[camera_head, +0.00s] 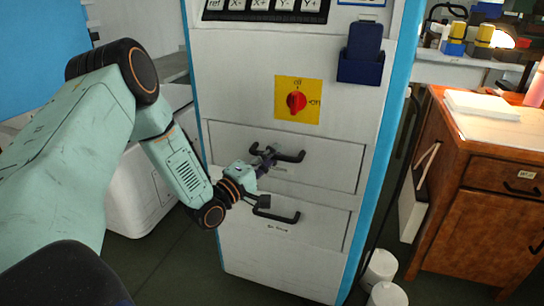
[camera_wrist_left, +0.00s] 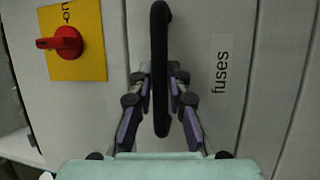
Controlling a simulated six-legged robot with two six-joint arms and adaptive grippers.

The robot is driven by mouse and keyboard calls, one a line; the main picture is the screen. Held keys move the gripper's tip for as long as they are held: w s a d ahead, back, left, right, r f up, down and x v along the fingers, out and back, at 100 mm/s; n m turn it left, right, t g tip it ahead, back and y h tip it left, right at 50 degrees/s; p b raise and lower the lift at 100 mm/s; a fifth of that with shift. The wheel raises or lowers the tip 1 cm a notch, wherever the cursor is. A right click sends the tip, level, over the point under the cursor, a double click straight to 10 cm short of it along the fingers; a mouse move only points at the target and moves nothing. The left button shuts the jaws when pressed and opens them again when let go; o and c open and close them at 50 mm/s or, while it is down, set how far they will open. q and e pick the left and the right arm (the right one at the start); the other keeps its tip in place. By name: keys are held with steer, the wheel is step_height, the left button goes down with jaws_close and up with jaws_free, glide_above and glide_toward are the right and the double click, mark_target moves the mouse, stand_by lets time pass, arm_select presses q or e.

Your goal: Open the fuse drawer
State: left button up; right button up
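The fuse drawer (camera_head: 334,165) is the upper of two grey drawers in the cabinet front and looks closed. Its black bar handle (camera_head: 291,156) shows in the head view, partly hidden by my gripper. In the left wrist view the handle (camera_wrist_left: 160,60) stands upright in the picture, beside a label (camera_wrist_left: 221,64) reading "fuses". My left gripper (camera_head: 268,159) is at this handle. In the left wrist view its fingers (camera_wrist_left: 159,82) are apart, one on each side of the handle, with small gaps showing. My right gripper is not in view.
A lower drawer with a black handle (camera_head: 277,216) sits just below, close to my left wrist. A red rotary switch (camera_head: 296,101) on a yellow plate is above. A wooden cabinet (camera_head: 470,215) stands at right, with white cylinders (camera_head: 380,268) on the floor before it.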

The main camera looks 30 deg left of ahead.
arm_select(q)
jaws_close()
steer(key=shift+s, duration=0.1)
stand_by(0.5)
